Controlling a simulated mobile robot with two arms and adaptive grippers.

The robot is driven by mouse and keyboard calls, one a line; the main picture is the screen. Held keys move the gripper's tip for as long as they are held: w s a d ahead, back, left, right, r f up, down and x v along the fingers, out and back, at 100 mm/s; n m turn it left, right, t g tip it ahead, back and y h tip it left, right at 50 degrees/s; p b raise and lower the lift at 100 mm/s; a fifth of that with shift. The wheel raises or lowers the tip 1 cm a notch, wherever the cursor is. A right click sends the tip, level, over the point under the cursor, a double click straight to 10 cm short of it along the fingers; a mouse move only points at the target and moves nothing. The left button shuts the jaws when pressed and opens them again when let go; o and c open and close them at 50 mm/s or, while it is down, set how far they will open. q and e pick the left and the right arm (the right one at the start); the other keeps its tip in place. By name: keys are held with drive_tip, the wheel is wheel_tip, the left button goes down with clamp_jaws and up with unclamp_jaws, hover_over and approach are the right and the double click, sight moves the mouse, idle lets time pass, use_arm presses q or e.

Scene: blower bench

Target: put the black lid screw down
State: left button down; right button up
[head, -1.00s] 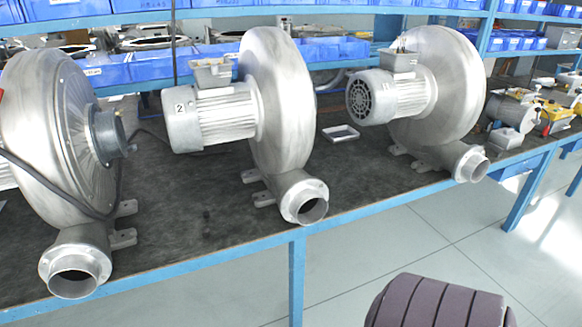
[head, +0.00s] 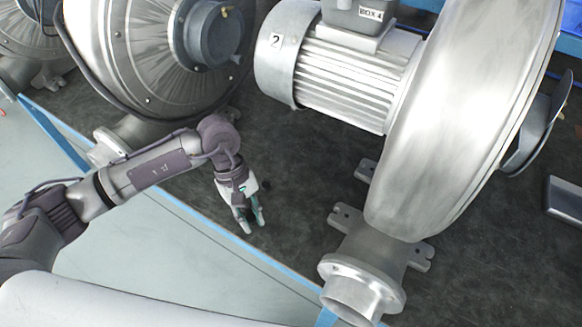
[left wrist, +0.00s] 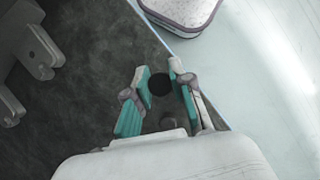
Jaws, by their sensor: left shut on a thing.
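My left gripper (head: 251,226) is over the dark bench top, near its front edge and left of the blower marked 2. In the left wrist view, the teal pads of my left gripper (left wrist: 161,72) stand either side of a round black piece, the black lid screw (left wrist: 160,84), and are shut on it. The screw's underside is hidden, so I cannot tell whether it touches the bench. In the head view I cannot make the screw out between the fingers. My right gripper is not in view.
The blower marked 2 (head: 345,80) stands right of my gripper, its outlet flange (head: 362,290) and feet near the front edge. Another blower (head: 150,50) stands behind my arm. Beyond the blue edge is floor.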

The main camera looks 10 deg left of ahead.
use_arm(q)
drive_tip(key=w+d+r+n+t+h, duration=0.1)
drive_tip(key=w+d+r+n+t, duration=0.65)
drive_tip(key=n, duration=0.65)
drive_tip(key=w+a+f+b, duration=0.1)
drive_tip(key=w+f+b, duration=0.1)
drive_tip(key=w+f, duration=0.1)
drive_tip(key=w+a+f+g+b, duration=0.1)
drive_tip(key=w+a+f+b, duration=0.1)
drive_tip(key=w+b, duration=0.1)
drive_tip(key=w+a+f+g+b, duration=0.1)
drive_tip(key=w+f+b, duration=0.1)
drive_tip(key=w, duration=0.3)
drive_tip(key=shift+w+a+f+g, duration=0.15)
drive_tip(key=shift+w+f+g, duration=0.15)
drive_tip(key=shift+f, duration=0.5)
wheel_tip(320, 180, down, 4)
drive_tip(key=shift+w+r+b, duration=0.1)
drive_tip(key=shift+r+b, duration=0.1)
drive_tip(key=shift+b, duration=1)
drive_tip(key=shift+f, duration=0.2)
drive_tip(key=shift+r, duration=0.1)
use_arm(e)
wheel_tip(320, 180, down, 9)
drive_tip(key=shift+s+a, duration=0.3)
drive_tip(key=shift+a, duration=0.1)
use_arm(q)
drive_tip(key=shift+a, duration=0.1)
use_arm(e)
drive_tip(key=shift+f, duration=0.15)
